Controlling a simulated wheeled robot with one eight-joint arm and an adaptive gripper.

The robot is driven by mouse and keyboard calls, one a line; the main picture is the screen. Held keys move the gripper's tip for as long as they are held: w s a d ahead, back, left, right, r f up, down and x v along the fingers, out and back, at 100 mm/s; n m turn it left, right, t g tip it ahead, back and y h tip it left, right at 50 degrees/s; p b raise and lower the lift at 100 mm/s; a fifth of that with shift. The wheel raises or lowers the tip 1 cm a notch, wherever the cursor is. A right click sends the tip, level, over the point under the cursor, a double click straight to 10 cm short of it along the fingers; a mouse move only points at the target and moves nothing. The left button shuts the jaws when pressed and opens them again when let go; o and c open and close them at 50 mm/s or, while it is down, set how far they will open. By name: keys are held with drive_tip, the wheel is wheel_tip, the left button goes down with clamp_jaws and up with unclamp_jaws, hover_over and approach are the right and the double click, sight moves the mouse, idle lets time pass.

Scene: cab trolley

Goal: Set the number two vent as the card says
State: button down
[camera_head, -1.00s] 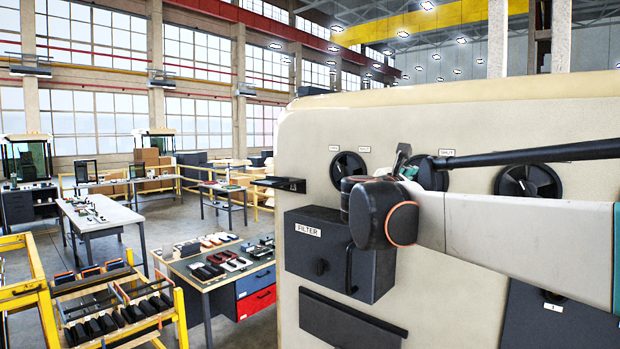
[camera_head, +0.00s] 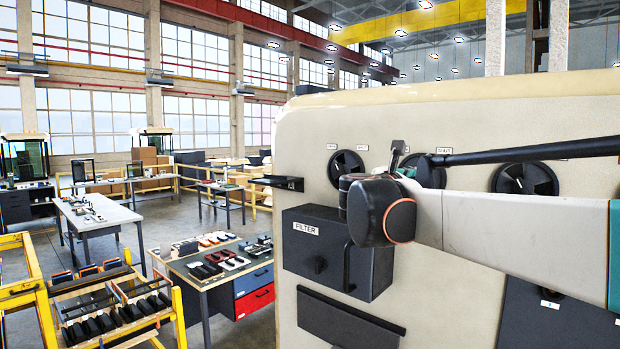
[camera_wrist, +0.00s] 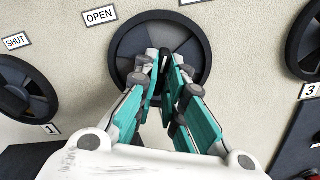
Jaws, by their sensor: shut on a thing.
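The middle vent (camera_wrist: 145,35) is a round black dial between the vents tagged 1 and 3. Its own number is not visible. My gripper (camera_wrist: 164,60) has its teal-padded fingers closed on the dark vent knob (camera_wrist: 165,57) at the dial's centre. An OPEN label (camera_wrist: 100,15) is above left of the dial. In the head view, the middle vent (camera_head: 436,176) is partly hidden behind my wrist, with a SHUT label (camera_head: 444,150) above it. I cannot make out the card in either view.
The left vent (camera_head: 346,165) and right vent (camera_head: 526,178) flank the middle one on the cream panel (camera_head: 310,120). A dark FILTER box (camera_head: 320,260) with a handle projects below my wrist. Benches and a yellow trolley (camera_head: 180,310) stand to the left.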

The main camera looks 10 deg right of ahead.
drive_tip(key=n+b, duration=0.1)
drive_tip(key=n, duration=0.9)
drive_tip(key=shift+n, duration=0.4)
idle(0.4)
drive_tip(key=c, duration=1.7)
unclamp_jaws()
